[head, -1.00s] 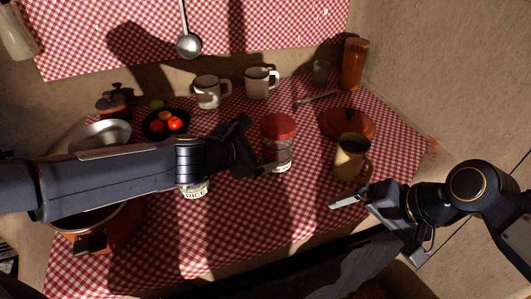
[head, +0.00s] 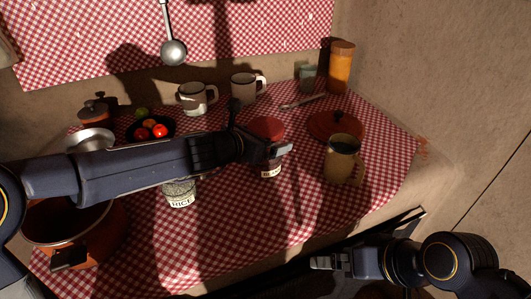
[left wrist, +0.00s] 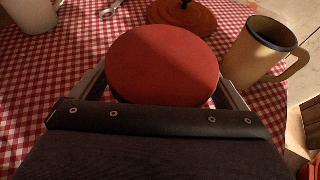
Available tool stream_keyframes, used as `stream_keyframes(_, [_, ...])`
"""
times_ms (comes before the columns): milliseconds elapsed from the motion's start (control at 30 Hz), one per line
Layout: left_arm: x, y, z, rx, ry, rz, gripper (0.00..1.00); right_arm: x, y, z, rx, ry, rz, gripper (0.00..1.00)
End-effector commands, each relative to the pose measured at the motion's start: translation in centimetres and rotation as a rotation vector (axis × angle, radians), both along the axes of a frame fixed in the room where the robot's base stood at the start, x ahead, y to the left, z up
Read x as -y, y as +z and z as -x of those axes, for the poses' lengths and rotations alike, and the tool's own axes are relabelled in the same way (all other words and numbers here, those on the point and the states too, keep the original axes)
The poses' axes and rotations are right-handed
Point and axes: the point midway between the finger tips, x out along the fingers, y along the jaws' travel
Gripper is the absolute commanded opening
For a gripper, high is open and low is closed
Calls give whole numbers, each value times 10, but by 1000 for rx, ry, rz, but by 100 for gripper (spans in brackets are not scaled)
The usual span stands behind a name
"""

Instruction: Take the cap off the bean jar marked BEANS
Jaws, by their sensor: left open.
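The bean jar (head: 270,170) stands upright on the checked cloth, with a red cap (head: 267,127) on top and a partly covered label. In the left wrist view the round red cap (left wrist: 163,66) fills the space between my left fingers. My left gripper (head: 262,148) is open, with its fingers on either side of the jar near the cap; I cannot tell whether they touch it. My right gripper (head: 330,263) is empty of anything visible, low in front of the table; its jaw opening is unclear.
A jar marked RICE (head: 180,194) stands left of the bean jar, under my left arm. A tan mug (head: 342,165) and a terracotta lid (head: 322,124) are at right. Enamel mugs (head: 192,99), a fruit bowl (head: 134,130) and a pot (head: 108,240) stand around. Cloth at front centre is clear.

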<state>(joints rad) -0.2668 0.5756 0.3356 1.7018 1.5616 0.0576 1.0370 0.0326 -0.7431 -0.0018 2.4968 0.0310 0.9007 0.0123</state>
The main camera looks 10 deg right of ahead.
Motion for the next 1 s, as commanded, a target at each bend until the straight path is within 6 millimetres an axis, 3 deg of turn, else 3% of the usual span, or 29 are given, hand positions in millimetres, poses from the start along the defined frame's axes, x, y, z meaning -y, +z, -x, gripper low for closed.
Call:
stream_keyframes(233, [1, 0, -1, 1, 1, -1, 94, 0, 0, 0, 0, -1, 0, 100])
stream_keyframes(600, [1, 0, -1, 1, 1, -1, 45, 0, 0, 0, 0, -1, 0, 100])
stream_keyframes(1000, [1, 10, -1, 2, 0, 1, 45, 0, 9, 0, -1, 0, -1, 100])
